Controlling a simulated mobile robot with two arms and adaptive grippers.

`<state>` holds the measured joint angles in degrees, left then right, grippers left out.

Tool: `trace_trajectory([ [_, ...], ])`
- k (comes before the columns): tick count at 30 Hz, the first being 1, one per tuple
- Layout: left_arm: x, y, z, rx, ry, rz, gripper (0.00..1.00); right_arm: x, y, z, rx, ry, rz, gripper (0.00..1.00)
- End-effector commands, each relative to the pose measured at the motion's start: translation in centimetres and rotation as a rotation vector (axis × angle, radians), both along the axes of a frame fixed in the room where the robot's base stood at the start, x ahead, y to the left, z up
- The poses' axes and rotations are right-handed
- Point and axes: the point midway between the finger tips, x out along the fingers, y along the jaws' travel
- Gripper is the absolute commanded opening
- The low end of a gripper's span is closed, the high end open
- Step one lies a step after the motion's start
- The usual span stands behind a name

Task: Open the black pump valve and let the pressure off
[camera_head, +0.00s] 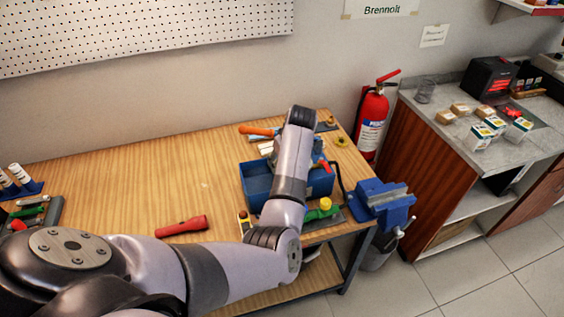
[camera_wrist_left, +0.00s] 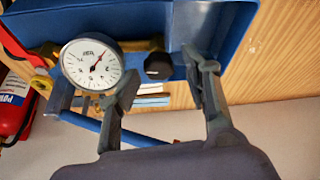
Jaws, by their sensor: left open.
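The blue pump (camera_head: 257,188) stands on the workbench, partly hidden behind my left arm. Its blue tank wall (camera_wrist_left: 225,25) fills the top of the left wrist view. The black valve knob (camera_wrist_left: 158,66) sits on the pump's front beside a round white pressure gauge (camera_wrist_left: 91,64). The gauge's red needle points up and to the right, off vertical. My left gripper (camera_wrist_left: 163,70) is open, with one finger on each side of the knob and clear gaps showing. Whether the fingertips reach the knob's depth I cannot tell. In the head view the arm hides this gripper's fingers.
A red flashlight (camera_head: 182,226) lies on the workbench (camera_head: 120,190) left of the pump. A blue vise (camera_head: 383,203) is at the bench's right edge. A fire extinguisher (camera_head: 371,122) stands by the wall. The bench's middle left is mostly clear.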

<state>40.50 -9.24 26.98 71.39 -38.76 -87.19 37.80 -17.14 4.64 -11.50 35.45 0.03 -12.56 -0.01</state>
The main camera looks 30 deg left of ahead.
Motion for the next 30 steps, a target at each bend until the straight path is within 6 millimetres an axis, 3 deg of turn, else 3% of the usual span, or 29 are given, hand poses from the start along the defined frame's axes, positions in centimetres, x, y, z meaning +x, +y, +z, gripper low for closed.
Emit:
trace_trajectory([
  [13, -1.2, -2.1, 5.9, -0.001, -0.004, 0.001, 0.46, 0.0, 0.1, 0.0, 0.001, 0.0, -0.001, 0.44],
  [30, -1.4, -2.4, 6.7, -0.002, 0.001, 0.001, 0.46, 0.0, 0.1, 0.0, 0.001, 0.0, -0.001, 0.44],
])
